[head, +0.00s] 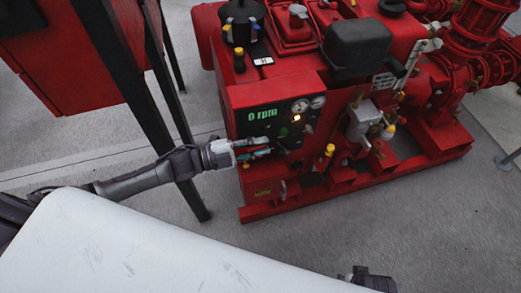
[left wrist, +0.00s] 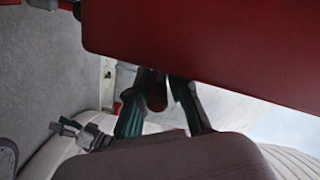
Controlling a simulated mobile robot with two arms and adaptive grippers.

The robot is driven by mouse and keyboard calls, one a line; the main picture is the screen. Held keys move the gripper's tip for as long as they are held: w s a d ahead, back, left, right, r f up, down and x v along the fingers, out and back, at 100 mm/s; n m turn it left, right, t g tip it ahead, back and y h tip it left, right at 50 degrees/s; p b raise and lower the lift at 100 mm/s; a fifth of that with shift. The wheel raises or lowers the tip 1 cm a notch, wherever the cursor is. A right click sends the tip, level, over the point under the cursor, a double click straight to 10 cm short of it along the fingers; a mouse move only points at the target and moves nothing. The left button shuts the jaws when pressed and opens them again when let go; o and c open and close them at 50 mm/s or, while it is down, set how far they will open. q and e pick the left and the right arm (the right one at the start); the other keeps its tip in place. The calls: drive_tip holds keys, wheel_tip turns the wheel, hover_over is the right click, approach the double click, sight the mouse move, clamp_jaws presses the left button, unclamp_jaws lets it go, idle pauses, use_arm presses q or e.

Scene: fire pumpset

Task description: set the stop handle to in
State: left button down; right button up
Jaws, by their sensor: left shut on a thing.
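The red pump unit's control panel (head: 268,118) shows a green "0 rpm" readout, gauges and a lit orange lamp. My left gripper (head: 262,153) reaches in from the left to the panel's lower left side. In the left wrist view, its two dark green fingers (left wrist: 158,105) are shut on a dark red rounded piece, which I take for the stop handle (left wrist: 156,92). The fingers largely cover the handle in the head view, so its in or out position cannot be told. My right gripper (left wrist: 75,132) seems to show small at the lower left of the wrist view.
A red cabinet (head: 70,60) on black legs (head: 135,80) stands at the left, close to my left arm. Red piping (head: 480,50) and the pump fill the right. A yellow-topped valve (head: 329,151) sits right of the panel. The grey floor in front is clear.

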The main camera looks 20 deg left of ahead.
use_arm(q)
drive_tip(key=c, duration=1.1)
unclamp_jaws()
drive_tip(key=shift+w+a, duration=0.15)
drive_tip(key=shift+w, duration=0.05)
drive_tip(key=shift+s, duration=0.1)
drive_tip(key=v, duration=0.7)
drive_tip(key=shift+s+a, duration=0.1)
drive_tip(key=shift+a, duration=0.1)
